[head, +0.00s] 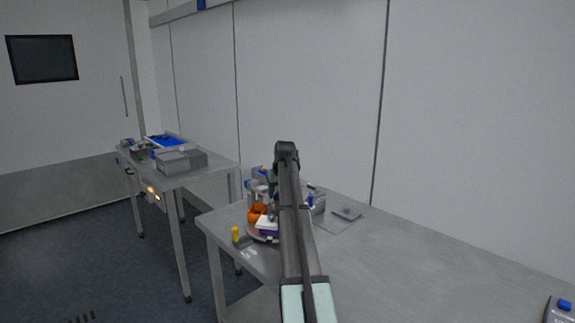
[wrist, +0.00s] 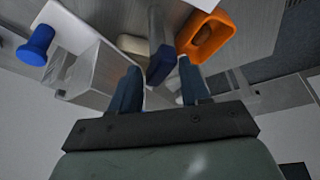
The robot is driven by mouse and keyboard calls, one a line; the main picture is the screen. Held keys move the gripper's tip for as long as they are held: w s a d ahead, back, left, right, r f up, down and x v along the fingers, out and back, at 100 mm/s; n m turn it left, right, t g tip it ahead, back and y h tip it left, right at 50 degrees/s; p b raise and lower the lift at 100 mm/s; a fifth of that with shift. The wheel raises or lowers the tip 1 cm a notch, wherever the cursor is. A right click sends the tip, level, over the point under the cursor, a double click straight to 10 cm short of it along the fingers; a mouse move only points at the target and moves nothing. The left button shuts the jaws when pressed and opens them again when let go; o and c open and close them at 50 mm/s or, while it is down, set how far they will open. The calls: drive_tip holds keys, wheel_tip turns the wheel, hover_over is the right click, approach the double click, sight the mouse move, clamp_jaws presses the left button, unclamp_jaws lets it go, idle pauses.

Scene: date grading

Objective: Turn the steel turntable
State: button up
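The steel turntable (head: 256,236) shows as a round rim on the near table in the head view, partly hidden behind my arm. An orange cup (head: 257,214) and a white and purple item (head: 267,226) stand on it. In the wrist view my gripper (wrist: 160,68) has its two dark blue fingers apart. A dark blue block (wrist: 163,62) shows between or just beyond the fingertips; I cannot tell whether they touch it. The orange cup (wrist: 222,36) lies just right of the fingers, with a brown item inside. In the head view my fingertips are hidden.
A yellow-topped object (head: 235,234) stands by the turntable's near left. A blue knob (wrist: 37,44) and a clear-walled box (wrist: 95,75) are left of my fingers. The near table (head: 410,265) is largely clear to the right. A second table (head: 205,178) holds grey bins (head: 173,162).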

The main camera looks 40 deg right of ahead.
drive_tip(key=n, duration=0.2)
drive_tip(key=n+y, duration=0.1)
drive_tip(key=n, duration=0.1)
drive_tip(key=shift+d+y, duration=0.15)
drive_tip(key=shift+y, duration=0.15)
drive_tip(key=v, duration=1.3)
drive_tip(key=shift+s+r, duration=0.3)
drive_tip(key=w+a, duration=0.2)
drive_tip(key=a, duration=0.3)
drive_tip(key=w+d+f+m, duration=0.1)
drive_tip(key=f, duration=0.3)
drive_tip(key=w+d+f+m+h, duration=0.1)
drive_tip(key=d+f+m, duration=0.1)
drive_tip(key=f, duration=0.2)
drive_tip(key=w+d+f+m+h, duration=0.1)
drive_tip(key=f+m, duration=0.1)
drive_tip(key=f, duration=0.2)
drive_tip(key=shift+w+d+f, duration=0.2)
drive_tip(key=shift+d+f, duration=0.1)
drive_tip(key=shift+f, duration=0.05)
drive_tip(key=shift+c, duration=0.4)
